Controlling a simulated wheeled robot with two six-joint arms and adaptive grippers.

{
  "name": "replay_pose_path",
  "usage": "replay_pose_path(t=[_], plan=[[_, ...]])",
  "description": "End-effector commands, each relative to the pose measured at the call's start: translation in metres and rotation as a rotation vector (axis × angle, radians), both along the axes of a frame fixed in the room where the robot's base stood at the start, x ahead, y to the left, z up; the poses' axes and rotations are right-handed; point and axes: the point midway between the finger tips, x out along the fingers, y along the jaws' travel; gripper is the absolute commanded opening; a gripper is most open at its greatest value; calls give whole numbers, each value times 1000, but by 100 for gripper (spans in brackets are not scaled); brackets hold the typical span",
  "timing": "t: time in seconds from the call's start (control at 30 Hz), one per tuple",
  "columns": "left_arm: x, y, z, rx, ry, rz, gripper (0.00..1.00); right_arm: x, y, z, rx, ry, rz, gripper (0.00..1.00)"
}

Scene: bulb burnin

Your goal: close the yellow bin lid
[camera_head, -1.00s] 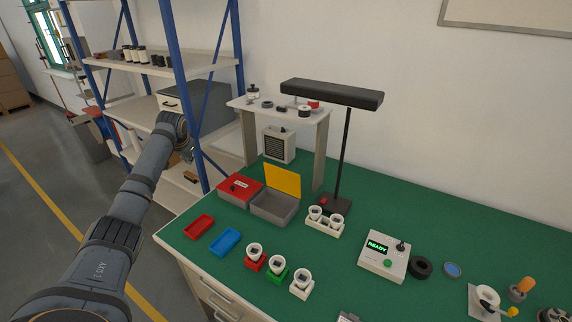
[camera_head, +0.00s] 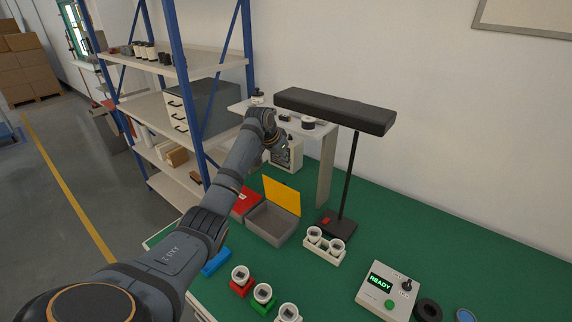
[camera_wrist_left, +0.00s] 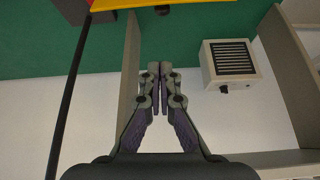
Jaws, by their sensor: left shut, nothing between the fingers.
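The yellow bin lid (camera_head: 282,195) stands raised at the back edge of the open grey bin (camera_head: 263,228) on the green bench. A strip of the yellow lid (camera_wrist_left: 150,3) also shows at the top edge of the left wrist view. My right gripper is not in view.
A red-lidded bin (camera_head: 243,204) sits left of the grey bin, partly hidden by my arm. A black lamp (camera_head: 350,180) stands to the right. A speaker-like box (camera_wrist_left: 230,62) is under the raised shelf (camera_head: 328,160). Lamp holders (camera_head: 324,244) stand in front.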

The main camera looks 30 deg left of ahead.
Motion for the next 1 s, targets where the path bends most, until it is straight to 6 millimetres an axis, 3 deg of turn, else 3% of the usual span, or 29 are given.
replay_pose_path(t=[0.13, 0.3, 0.4, 0.47, 0.77, 1.0], plan=[[14, -3, -25, -3, 5, -1, 0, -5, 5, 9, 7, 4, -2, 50], [29, -4, -52, -2, 3, 0, 0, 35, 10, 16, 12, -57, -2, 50], [36, -5, -64, -3, 3, -1, 0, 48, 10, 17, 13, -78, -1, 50], [40, -6, -71, -2, 3, 0, 0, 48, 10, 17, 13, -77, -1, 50], [7, 0, -73, 3, 3, 0, 0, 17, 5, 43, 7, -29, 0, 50], [-1, 1, -76, 2, 1, -1, 0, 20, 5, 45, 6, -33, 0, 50]])
